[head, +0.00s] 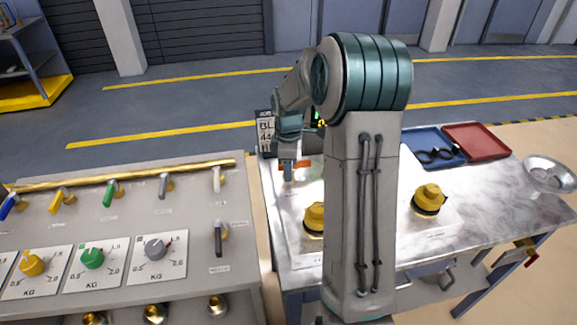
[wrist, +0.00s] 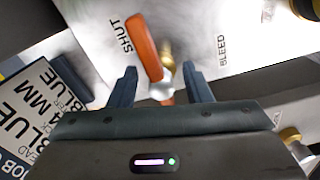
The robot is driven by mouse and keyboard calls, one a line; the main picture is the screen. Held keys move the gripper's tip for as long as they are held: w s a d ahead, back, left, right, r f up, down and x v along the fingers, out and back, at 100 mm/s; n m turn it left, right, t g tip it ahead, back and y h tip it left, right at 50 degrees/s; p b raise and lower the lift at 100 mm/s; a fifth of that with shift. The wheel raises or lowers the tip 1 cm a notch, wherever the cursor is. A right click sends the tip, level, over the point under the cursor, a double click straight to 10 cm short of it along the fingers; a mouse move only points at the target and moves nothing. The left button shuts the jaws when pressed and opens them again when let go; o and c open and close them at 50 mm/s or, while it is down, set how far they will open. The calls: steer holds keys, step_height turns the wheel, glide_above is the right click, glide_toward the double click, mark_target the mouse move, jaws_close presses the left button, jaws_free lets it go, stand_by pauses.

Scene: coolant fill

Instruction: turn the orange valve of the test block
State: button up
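The orange valve's lever (wrist: 145,48) shows in the wrist view, on a pale plate with a brass stem beside it. The lever's upper end points toward the printed word SHUT, and BLEED is printed to the right. My gripper (wrist: 160,84) is open, with one dark finger on each side of the valve's silver hub. I see gaps between the fingers and the hub; whether either touches the lever's lower end is unclear. In the head view the orange lever (head: 301,163) shows at my gripper (head: 288,174), partly hidden by it. The test block is largely behind my arm.
A job sign (head: 265,133) stands behind the valve; it also shows in the wrist view (wrist: 40,115). Yellow knobs (head: 315,217) (head: 429,198) sit on the bench. Blue (head: 425,138) and red (head: 476,141) trays and a metal bowl (head: 550,174) lie right. A dosing console (head: 130,212) stands left.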

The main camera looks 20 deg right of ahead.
step_height(320, 180, up, 14)
stand_by(0.6)
steer(key=shift+f, duration=0.1)
steer(key=s+a+f+m+t, duration=0.1)
steer(key=s+a+m, duration=0.2)
steer(key=s, duration=0.5)
steer(key=s+a+f+m+t, duration=0.1)
steer(key=s+a+m, duration=0.3)
steer(key=s, duration=0.4)
steer(key=s+a+f+m+t, duration=0.1)
steer(key=s+a+m, duration=0.2)
steer(key=s, duration=0.6)
steer(key=m, duration=0.2)
steer(key=shift+a+m, duration=0.4)
